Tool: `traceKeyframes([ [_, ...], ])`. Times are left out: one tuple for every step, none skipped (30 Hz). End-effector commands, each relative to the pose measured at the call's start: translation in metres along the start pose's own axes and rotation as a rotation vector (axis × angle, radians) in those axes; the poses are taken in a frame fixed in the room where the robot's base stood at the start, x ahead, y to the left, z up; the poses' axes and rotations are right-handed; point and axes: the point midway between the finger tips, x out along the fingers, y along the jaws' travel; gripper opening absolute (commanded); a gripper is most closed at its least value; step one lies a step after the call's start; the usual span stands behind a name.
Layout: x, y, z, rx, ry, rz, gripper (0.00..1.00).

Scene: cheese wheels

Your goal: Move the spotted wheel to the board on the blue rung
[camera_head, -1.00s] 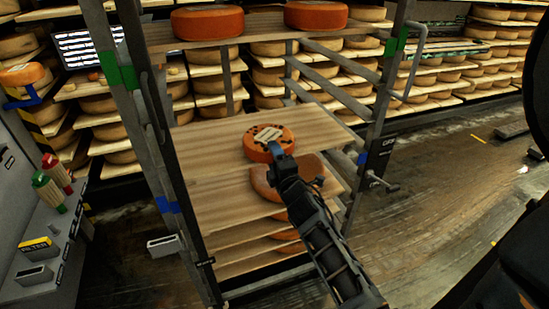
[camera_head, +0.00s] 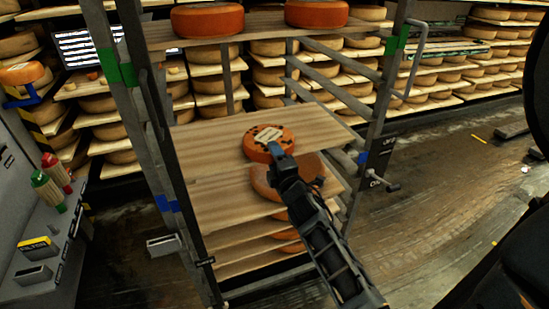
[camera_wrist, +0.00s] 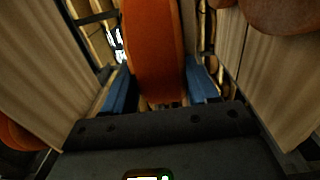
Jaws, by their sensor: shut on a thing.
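The spotted wheel (camera_head: 268,142) is orange with dark patches and a pale label on top. My gripper (camera_head: 277,152) is shut on its near side. In the wrist view the wheel (camera_wrist: 153,50) sits between my two blue fingers. In the head view it appears over the middle of a wide, otherwise bare wooden board (camera_head: 215,150) in the rack; I cannot tell whether it touches that board. The wheel's underside is hidden.
A plain brown wheel (camera_head: 262,183) sits on the lower board (camera_head: 225,205), partly behind my arm. Two orange wheels (camera_head: 207,20) (camera_head: 316,13) stand on the top board by green bands (camera_head: 120,70). Rack posts flank the boards.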

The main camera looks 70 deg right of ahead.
Motion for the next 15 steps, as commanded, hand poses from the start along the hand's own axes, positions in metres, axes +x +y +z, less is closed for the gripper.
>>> traceKeyframes([
  [0.0009,0.0028,-0.0004,0.0,0.002,0.008,0.0],
  [0.0009,0.0025,-0.0004,0.0,0.002,0.008,0.0],
  [0.0009,0.0021,-0.0005,0.0,0.002,0.008,0.0],
  [0.0009,0.0018,-0.0005,0.0,0.002,0.008,0.0],
  [0.0009,0.0025,-0.0004,0.0,0.002,0.008,0.61],
  [0.0009,0.0024,-0.0004,0.0,0.002,0.007,0.65],
  [0.0008,0.0021,-0.0003,0.0,0.001,0.007,0.68],
  [0.0008,0.0019,-0.0003,0.0,0.001,0.006,0.71],
  [0.0007,0.0015,-0.0002,0.0,0.001,0.005,0.75],
  [0.0006,0.0012,-0.0002,0.0,0.001,0.005,0.77],
  [0.0005,0.001,-0.0002,0.0,0.001,0.004,0.8],
  [0.0005,0.0007,-0.0002,0.0,0.001,0.004,0.84],
  [0.0004,0.0005,-0.0001,0.0,0.001,0.003,0.87],
  [0.0004,0.0004,-0.0001,0.0,0.001,0.003,0.88],
  [0.0003,0.0002,-0.0001,0.0,0.0,0.003,0.88],
])
